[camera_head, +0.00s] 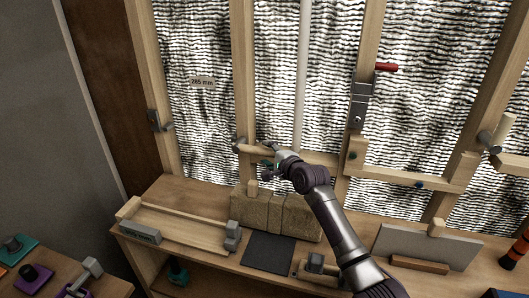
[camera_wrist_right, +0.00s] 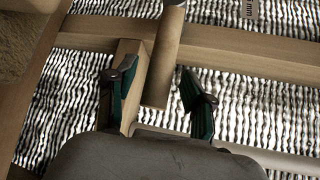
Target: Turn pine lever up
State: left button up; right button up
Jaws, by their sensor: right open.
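The pine lever (camera_head: 254,149) is a pale wooden bar on the wall stud in the head view, lying about level to the right of a grey round pivot. My right gripper (camera_head: 267,166) is at its right end, just in front of the wall. In the right wrist view, a round wooden bar (camera_wrist_right: 163,58), which looks like the lever, reaches down between the open fingers of my right gripper (camera_wrist_right: 160,98). A gap separates it from the right finger; I cannot tell whether the left finger touches anything. My left gripper is not in view.
A pale pipe (camera_head: 303,75) runs down the wall right of the lever. A red-handled lever (camera_head: 386,67) is on the stud to the right. Below, the bench holds a brown block (camera_head: 290,216), a dark mat (camera_head: 268,253) and a wooden frame (camera_head: 180,221).

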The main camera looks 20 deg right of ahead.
jog(key=shift+x, duration=1.15)
grip_shut()
